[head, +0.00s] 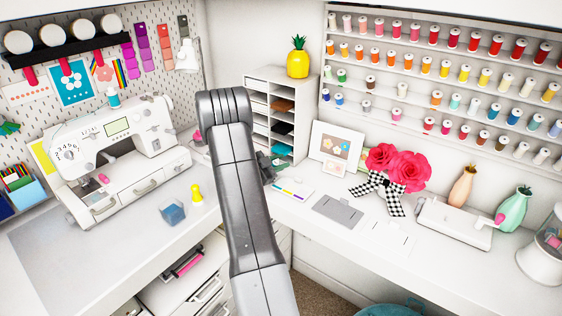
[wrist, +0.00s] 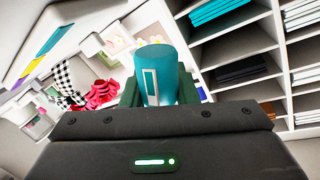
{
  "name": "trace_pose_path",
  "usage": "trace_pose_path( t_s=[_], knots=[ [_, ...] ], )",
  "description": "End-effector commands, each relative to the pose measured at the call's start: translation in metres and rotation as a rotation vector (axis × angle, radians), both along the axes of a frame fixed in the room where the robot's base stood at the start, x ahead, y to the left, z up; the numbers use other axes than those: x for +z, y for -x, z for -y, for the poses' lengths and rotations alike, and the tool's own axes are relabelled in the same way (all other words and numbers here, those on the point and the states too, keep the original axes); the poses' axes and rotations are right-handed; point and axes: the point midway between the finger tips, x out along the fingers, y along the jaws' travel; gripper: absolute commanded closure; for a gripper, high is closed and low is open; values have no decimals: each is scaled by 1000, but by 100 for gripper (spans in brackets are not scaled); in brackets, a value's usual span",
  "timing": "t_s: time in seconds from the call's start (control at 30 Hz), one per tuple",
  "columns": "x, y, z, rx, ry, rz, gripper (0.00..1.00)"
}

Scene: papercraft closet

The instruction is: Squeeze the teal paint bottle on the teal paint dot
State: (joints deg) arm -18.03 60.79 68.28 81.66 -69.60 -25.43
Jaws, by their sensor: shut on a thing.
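The teal paint bottle (wrist: 165,68) is a teal cylinder with a pale label outline on its side. In the wrist view it sits between the dark green fingers of my gripper (wrist: 160,94), which is shut on it. In the head view my gripper (head: 270,165) is partly hidden behind my arm, and the bottle cannot be made out there. A white panel with coloured strips (head: 290,188) lies on the desk just right of my gripper. It also shows at upper left in the wrist view (wrist: 42,50). I cannot make out a separate teal paint dot.
A white shelf unit (head: 262,78) with paper compartments stands close behind my gripper. A framed flower picture (head: 330,140), red flowers (head: 400,165) and a grey mat (head: 338,211) are to the right. A sewing machine (head: 110,150), blue cup (head: 172,214) and yellow pawn-shaped object (head: 196,195) are left.

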Motion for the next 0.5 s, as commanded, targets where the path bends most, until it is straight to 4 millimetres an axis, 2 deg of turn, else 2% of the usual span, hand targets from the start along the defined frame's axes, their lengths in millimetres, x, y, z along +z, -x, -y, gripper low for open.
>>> trace_pose_path(
  t_s=[0.5],
  knots=[
    [-24, -9, -12, 1, -474, 363, 100]
  ],
)
